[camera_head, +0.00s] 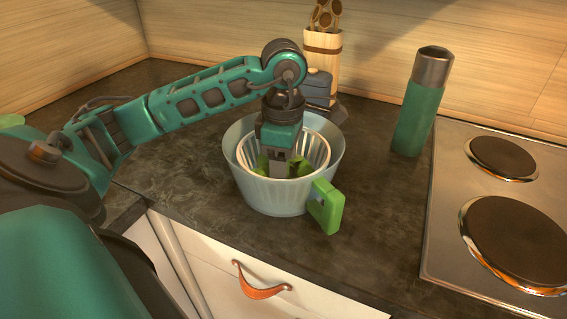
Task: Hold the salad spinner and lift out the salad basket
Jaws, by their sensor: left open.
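The salad spinner (262,195) is a pale, translucent bowl on the dark counter near its front edge. A green block-like handle (327,207) sticks out at its front right. The white, ribbed salad basket (317,152) sits inside the bowl. Green pieces, which look like salad leaves, show in the basket. My left gripper (283,170) points down into the basket and is open. Its fingertips are partly hidden, and I cannot tell whether they touch the basket or the leaves. My right gripper is not in view.
A green bottle with a metallic cap (415,115) stands right of the spinner. A wooden utensil holder (322,58) and a dark container (317,87) stand behind it. A hob (470,215) is at the right. A drawer with an orange leather pull (262,290) is below the counter.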

